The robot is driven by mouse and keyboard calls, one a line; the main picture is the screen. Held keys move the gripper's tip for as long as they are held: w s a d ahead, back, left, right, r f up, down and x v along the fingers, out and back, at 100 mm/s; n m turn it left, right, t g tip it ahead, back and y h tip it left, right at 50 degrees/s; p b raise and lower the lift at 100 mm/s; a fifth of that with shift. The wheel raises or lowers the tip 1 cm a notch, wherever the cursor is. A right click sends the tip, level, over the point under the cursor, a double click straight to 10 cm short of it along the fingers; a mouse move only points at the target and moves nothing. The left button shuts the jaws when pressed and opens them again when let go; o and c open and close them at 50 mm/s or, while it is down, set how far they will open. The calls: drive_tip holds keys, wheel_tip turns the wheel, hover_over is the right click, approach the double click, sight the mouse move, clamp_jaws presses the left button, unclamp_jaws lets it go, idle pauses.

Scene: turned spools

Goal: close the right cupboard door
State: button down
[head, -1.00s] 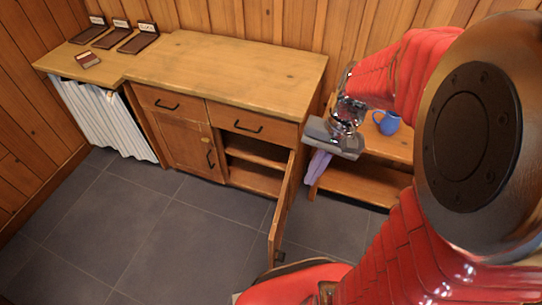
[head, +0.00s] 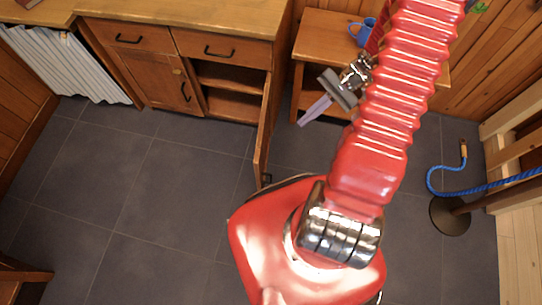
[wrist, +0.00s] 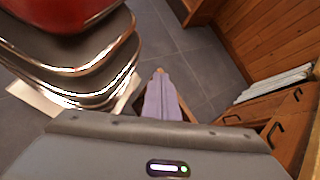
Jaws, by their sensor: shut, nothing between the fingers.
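The right cupboard door (head: 262,140) stands wide open, swung out from the wooden cabinet (head: 185,25) and seen nearly edge-on in the head view. The opening (head: 230,95) beside it shows a shelf and no contents I can make out. My gripper (head: 303,122) is shut and empty, to the right of the door on its outer side, with a visible gap between them in the head view. Its pale purple fingers (wrist: 162,92) point away from the wrist camera, together. A strip of wood shows behind them, but I cannot tell whether it is the door.
The left cupboard door (head: 155,78) is shut, below two drawers (head: 222,47). A low wooden bench (head: 310,45) with a blue mug (head: 363,32) stands to the right. Floor (head: 170,190) before the cabinet is clear.

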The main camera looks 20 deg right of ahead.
drive_tip(key=s+f+m+t+y, duration=0.2)
drive_tip(key=f+m+t, duration=0.3)
drive_tip(key=f, duration=0.5)
drive_tip(key=s+f+m+t+y, duration=0.3)
drive_tip(key=s+f+m+t, duration=0.1)
drive_tip(key=f, duration=0.6)
drive_tip(key=shift+s+m+t, duration=0.25)
drive_tip(key=shift+m+t, duration=0.25)
drive_tip(key=shift+m, duration=0.6)
drive_tip(key=x, duration=1.4)
